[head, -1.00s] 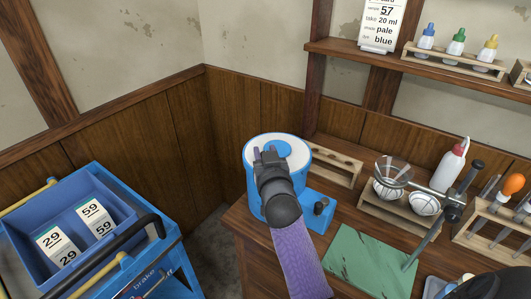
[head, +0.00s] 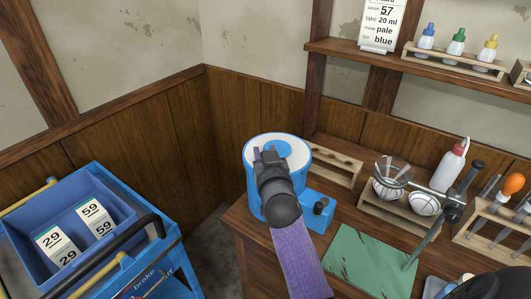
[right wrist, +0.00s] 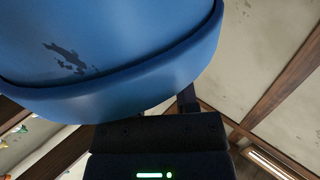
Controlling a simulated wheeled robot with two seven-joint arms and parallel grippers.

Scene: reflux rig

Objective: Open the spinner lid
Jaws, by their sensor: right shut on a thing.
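The spinner (head: 252,190) is a round blue drum at the back left corner of the bench. Its lid (head: 295,150) is a white disc with a blue middle and blue rim, and it looks level on the drum. My right gripper (head: 268,156) reaches over the lid from the front and is shut on it; the gripper hides the lid's front part and the exact grip. In the right wrist view, a large curved blue surface (right wrist: 130,60), with a dark worn patch, fills the top, close to the gripper body. My left gripper is not in view.
A wooden rack (head: 335,165) stands right behind the spinner, and a blue box with knobs (head: 318,210) at its right. A green mat (head: 370,262), glassware stand and white bottle (head: 452,165) lie further right. A blue cart (head: 130,215) stands left, across a gap.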

